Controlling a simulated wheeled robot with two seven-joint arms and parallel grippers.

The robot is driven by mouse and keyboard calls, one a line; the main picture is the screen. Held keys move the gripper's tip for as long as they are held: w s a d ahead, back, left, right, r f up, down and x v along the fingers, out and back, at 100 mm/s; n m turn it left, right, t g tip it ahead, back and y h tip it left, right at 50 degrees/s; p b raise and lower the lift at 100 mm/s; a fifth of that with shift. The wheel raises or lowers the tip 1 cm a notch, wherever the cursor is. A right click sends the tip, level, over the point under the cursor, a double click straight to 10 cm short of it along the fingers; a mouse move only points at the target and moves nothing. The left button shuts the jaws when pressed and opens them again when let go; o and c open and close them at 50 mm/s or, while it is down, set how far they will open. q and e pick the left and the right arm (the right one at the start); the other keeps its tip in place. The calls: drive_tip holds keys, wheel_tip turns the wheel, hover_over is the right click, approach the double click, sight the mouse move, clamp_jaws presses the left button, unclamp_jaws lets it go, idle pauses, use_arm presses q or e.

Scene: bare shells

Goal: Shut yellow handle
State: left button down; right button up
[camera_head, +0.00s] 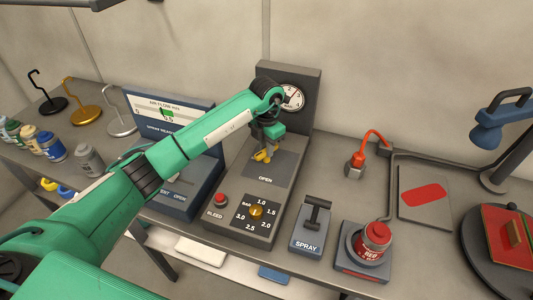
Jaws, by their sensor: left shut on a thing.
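The yellow handle (261,156) is on the grey control unit with the gauge, just above the word OPEN. Only a small part of it shows beneath my gripper. My left gripper (264,147) reaches down from the upper middle and is shut on the yellow handle. The handle's exact angle is partly hidden by the gripper. The round gauge (292,97) stands on the upright panel behind it. My right gripper is not in view.
The same unit carries a red BLEED button (221,201) and a yellow BAR knob (256,211). A SPRAY lever (314,214) and a red can (373,240) stand to the right. A blue airflow box (196,184) lies left, partly under my arm.

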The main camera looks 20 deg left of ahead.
use_arm(q)
drive_tip(key=m+b, duration=0.6)
drive_tip(key=b, duration=0.1)
drive_tip(key=shift+f, duration=0.25)
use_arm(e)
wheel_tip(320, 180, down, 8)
use_arm(q)
drive_tip(key=m+b, duration=0.3)
drive_tip(key=m, duration=0.1)
drive_tip(key=shift+r+b, duration=0.15)
drive_tip(key=shift+b, duration=0.15)
drive_tip(key=shift+r+m+b, duration=0.15)
drive_tip(key=shift+m+b, duration=0.5)
drive_tip(key=shift+m, duration=0.55)
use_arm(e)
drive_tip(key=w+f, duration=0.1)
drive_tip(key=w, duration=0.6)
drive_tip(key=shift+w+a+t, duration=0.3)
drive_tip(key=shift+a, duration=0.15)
use_arm(q)
drive_tip(key=c, duration=1.3)
unclamp_jaws()
drive_tip(key=shift+r+b, duration=0.9)
drive_tip(key=shift+r, duration=6)
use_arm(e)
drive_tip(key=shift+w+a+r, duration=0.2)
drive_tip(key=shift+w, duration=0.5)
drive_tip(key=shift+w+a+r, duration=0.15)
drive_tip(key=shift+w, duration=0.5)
